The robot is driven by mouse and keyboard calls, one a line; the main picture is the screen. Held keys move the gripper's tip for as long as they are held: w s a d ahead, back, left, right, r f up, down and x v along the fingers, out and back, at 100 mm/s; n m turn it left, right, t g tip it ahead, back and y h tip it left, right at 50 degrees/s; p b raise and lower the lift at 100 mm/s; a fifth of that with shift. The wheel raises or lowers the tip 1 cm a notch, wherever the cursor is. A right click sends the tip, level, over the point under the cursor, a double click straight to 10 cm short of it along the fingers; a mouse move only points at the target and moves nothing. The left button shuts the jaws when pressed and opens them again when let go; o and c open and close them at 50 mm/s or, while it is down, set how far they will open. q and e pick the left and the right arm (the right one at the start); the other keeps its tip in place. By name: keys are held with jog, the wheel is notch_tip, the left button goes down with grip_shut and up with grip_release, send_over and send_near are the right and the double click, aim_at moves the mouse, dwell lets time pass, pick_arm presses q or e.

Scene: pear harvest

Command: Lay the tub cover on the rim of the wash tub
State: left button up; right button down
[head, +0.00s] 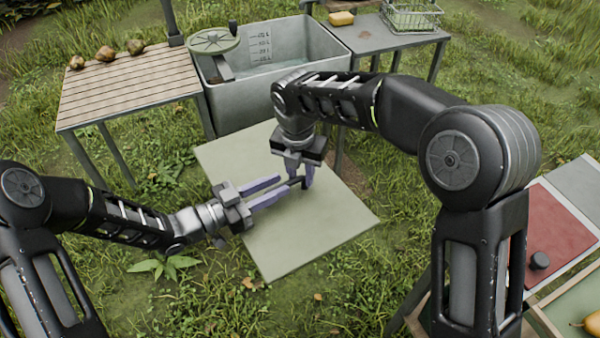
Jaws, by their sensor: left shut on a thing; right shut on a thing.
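The tub cover (300,240) is a flat, pale green square board with a dark handle near its middle. It is in front of the wash tub, on the near side, and seems to be held above the grass. The wash tub (265,105) is a grey open box with volume marks on its inner wall. My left gripper (285,188) reaches in from the left and is shut on the cover's handle. My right gripper (304,180) comes down from above and is shut at the same handle. The fingers largely hide the handle.
A slatted table (130,90) with several pears stands left of the tub. A round green hand wheel (214,40) sits at the tub's left rim. A red mat (548,225) lies lower right.

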pick_arm(q)
jog(key=o, duration=0.4)
dwell(0.3)
jog(key=v, duration=1.2)
